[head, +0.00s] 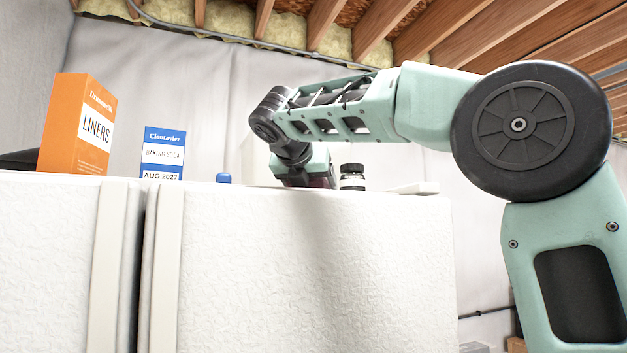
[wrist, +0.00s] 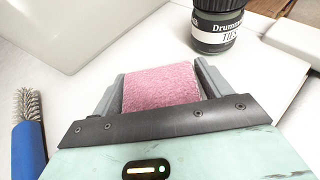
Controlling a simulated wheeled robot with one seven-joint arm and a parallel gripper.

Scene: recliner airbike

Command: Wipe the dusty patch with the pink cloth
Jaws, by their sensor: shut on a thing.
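My gripper (head: 303,180) is low over the top of a white fridge-like cabinet (head: 310,270), pointing down. It is shut on the pink cloth (wrist: 162,84), a fuzzy pad between the two fingers in the wrist view. The cloth is just above or touching the white top surface (wrist: 250,85); I cannot tell which. I cannot make out the dusty patch in either view.
A dark jar (wrist: 215,28) stands just beyond the gripper at the right. A blue-handled wire brush (wrist: 28,140) lies left. A pale box (wrist: 60,30) is at upper left, a flat pale item (wrist: 296,40) right. An orange liners box (head: 75,125) and baking soda box (head: 162,155) stand farther left.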

